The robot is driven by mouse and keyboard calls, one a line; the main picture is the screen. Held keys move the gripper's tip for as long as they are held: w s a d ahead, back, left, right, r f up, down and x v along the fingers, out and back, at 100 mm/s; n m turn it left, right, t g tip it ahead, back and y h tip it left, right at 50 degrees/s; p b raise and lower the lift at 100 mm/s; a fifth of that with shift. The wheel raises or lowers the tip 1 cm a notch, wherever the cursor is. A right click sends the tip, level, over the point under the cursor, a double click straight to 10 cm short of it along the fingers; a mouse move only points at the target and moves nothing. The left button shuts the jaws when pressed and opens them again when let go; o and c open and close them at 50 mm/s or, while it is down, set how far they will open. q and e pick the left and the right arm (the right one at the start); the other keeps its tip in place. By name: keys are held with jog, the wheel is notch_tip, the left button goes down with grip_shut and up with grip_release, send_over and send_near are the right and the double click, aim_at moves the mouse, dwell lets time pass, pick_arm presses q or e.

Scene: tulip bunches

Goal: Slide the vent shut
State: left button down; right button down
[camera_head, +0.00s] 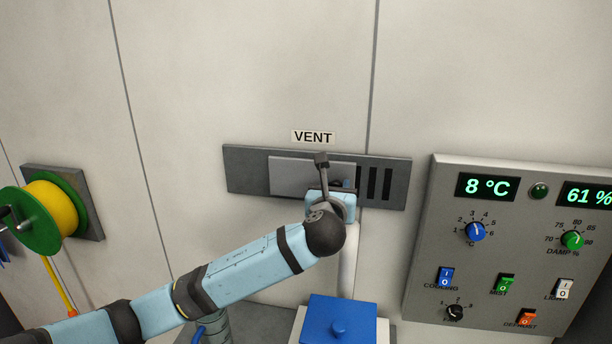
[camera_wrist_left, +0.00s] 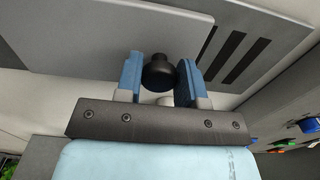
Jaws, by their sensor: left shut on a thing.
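The vent (camera_head: 240,170) is a dark grey plate on the pale wall, under a "VENT" label (camera_head: 313,137). A lighter grey slide panel (camera_head: 290,177) covers its middle, and several dark slots (camera_head: 380,184) show open to the right of the panel. My left gripper (camera_head: 340,186) is in front of the vent, partly hidden by its own wrist. In the left wrist view the left gripper (camera_wrist_left: 160,80) has its blue fingers on either side of a round black knob (camera_wrist_left: 158,72) on the slide panel (camera_wrist_left: 120,25), shut on it. My right gripper is in neither view.
A grey control panel (camera_head: 500,250) with displays, knobs and switches stands to the right of the vent. A green and yellow reel (camera_head: 55,208) is on the wall at left. A blue lidded box (camera_head: 338,320) stands below the vent.

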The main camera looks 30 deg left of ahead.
pick_arm(q)
jog(key=d, duration=0.3)
jog(key=w+d+p, duration=0.1)
jog(key=d, duration=0.2)
jog(key=w+d+p, duration=0.1)
jog(key=d, duration=0.1)
jog(key=shift+w+d+r, duration=0.1)
jog(key=shift+w+d, duration=0.05)
jog(key=shift+d, duration=0.25)
jog(key=shift+w+d, duration=0.1)
jog(key=shift+d, duration=0.4)
jog(key=c, duration=1)
grip_release()
jog(key=shift+o, duration=1.3)
jog(key=shift+w+d, duration=0.1)
jog(key=shift+d, duration=0.15)
